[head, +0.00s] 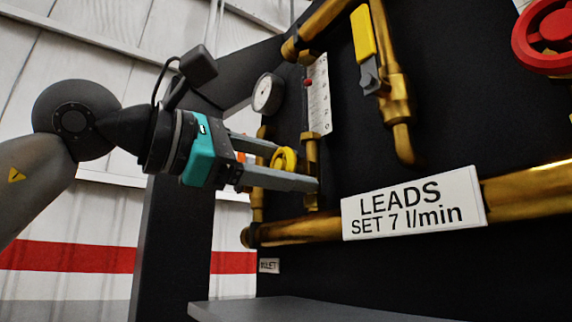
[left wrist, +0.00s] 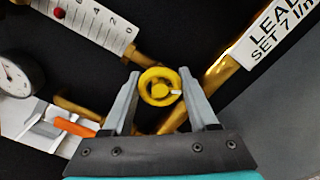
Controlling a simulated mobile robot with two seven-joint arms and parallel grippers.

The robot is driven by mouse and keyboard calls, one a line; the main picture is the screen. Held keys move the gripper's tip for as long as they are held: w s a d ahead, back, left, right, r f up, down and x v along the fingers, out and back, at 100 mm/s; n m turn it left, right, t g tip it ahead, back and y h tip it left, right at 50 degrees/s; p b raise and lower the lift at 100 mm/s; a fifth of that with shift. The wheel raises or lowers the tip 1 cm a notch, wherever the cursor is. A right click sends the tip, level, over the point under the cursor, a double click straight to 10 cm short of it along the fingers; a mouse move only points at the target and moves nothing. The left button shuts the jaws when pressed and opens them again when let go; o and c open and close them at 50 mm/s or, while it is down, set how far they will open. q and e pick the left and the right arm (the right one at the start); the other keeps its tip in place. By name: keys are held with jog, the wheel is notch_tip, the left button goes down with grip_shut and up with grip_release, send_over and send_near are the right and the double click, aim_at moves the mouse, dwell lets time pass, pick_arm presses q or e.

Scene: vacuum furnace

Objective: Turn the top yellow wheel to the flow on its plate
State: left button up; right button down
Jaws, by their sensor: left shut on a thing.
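A small yellow wheel (head: 284,159) sits on a brass pipe below a white flow scale. My left gripper (head: 300,168) comes in from the left with its two grey fingers around the wheel. In the left wrist view the yellow wheel (left wrist: 159,87) lies between the fingertips of the left gripper (left wrist: 160,88), and the fingers are shut on its rim. The plate (head: 412,203) reads "LEADS SET 7 l/min". The flow scale (head: 317,95) has a red float (left wrist: 58,13) that shows in the left wrist view near the 6 mark. My right gripper is not in view.
A round gauge (head: 267,93) is left of the scale. A yellow lever (head: 362,33) and a red handwheel (head: 546,36) are on the panel to the right. A thick brass pipe (head: 300,230) runs below the wheel. A grey ledge (head: 300,308) is at the bottom.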

pick_arm(q)
jog(key=shift+m, duration=0.4)
jog(key=o, duration=1.4)
jog(key=shift+c, duration=0.2)
jog(key=shift+s+a, duration=0.2)
jog(key=shift+a, duration=0.1)
jog(key=b+v, duration=0.3)
jog(key=v, duration=1.1)
jog(key=shift+s+a, duration=0.2)
jog(key=shift+r, duration=0.1)
